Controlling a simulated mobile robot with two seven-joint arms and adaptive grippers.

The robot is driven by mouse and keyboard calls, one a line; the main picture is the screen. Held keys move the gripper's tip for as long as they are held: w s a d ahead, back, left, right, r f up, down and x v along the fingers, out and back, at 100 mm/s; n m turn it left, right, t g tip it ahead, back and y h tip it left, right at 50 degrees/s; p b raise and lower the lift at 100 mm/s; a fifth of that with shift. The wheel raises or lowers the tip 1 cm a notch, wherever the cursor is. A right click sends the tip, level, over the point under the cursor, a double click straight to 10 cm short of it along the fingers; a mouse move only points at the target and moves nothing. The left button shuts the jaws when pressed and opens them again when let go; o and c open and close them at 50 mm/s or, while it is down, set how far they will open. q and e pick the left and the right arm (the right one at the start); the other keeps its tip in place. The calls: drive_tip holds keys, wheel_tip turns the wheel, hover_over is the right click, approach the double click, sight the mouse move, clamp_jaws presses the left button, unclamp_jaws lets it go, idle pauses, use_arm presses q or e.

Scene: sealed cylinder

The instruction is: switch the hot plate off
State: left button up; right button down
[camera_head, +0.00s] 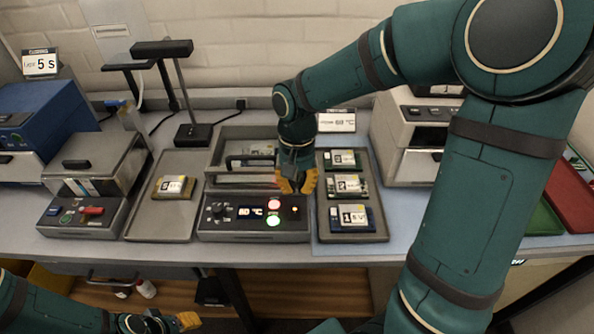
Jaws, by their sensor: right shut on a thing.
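The hot plate (253,229) is the grey unit in the middle of the bench. Its front panel has a dark knob (216,210), a lit display (250,211) that seems to read 60 °C, a red light (274,204), a green light (273,221) and a small orange spot at the right. My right gripper (297,190) points down with yellow fingers just above and behind the panel's right end. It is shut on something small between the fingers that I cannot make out. My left gripper (187,321) is low at the bottom left, partly seen, away from the bench.
A tray (160,218) with one labelled module stands left of the hot plate. Another tray (350,236) with three modules is close on its right. A dark handle (250,160) rises behind the panel. A lamp-like stand (193,134) is behind. My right arm covers much of the right side.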

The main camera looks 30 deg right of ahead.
sight(298, 214)
drive_tip(key=f, duration=0.4)
drive_tip(key=s+f+b, duration=0.1)
drive_tip(key=f, duration=0.1)
drive_tip(key=shift+a+f, duration=0.2)
drive_tip(key=shift+a, duration=0.05)
drive_tip(key=f+t+b, duration=0.1)
drive_tip(key=b, duration=0.1)
drive_tip(key=shift+s+a+h+b, duration=0.1)
drive_tip(key=shift+s+h+b, duration=0.05)
drive_tip(key=shift+h+b, duration=0.25)
drive_tip(key=shift+s+f, duration=0.1)
drive_tip(key=shift+s+a+f, duration=0.1)
drive_tip(key=shift+s, duration=0.05)
drive_tip(key=shift+w+d+r, duration=0.3)
drive_tip(key=shift+w+d, duration=0.05)
drive_tip(key=shift+w, duration=0.15)
drive_tip(key=shift+w+d, duration=0.15)
drive_tip(key=shift+w, duration=0.15)
